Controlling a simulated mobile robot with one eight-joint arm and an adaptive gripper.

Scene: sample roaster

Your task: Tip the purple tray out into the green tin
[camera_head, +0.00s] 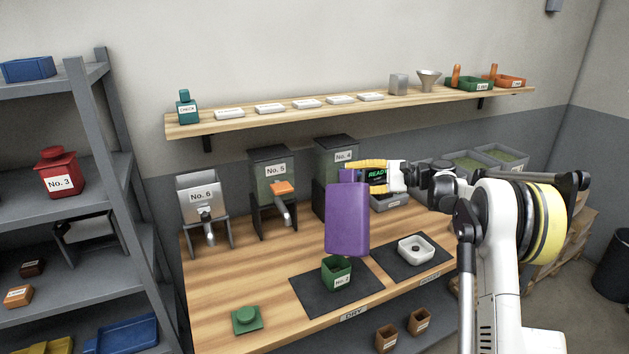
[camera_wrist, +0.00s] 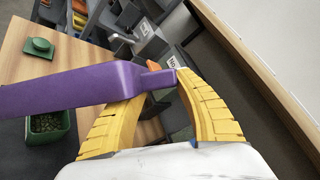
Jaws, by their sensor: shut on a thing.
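The purple tray (camera_head: 347,222) is held up over the table, tilted steeply on edge with its broad underside toward the head camera. My gripper (camera_head: 362,176) is shut on the tray's handle at its upper end; the wrist view shows the yellow fingers (camera_wrist: 172,82) on either side of the handle of the tray (camera_wrist: 75,90). The green tin (camera_head: 336,276), labelled "No. 2", stands open on a dark mat just below the tray's lower end. In the wrist view the tin (camera_wrist: 48,127) has dark pieces inside. Whether anything remains in the tray is hidden.
A green lid (camera_head: 246,320) lies on the table at the front left. A white dish (camera_head: 415,249) sits on the right mat (camera_head: 402,265). Hoppers No. 6 (camera_head: 203,200), No. 5 (camera_head: 273,180) and No. 4 (camera_head: 336,160) stand behind. A wall shelf (camera_head: 330,113) runs above.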

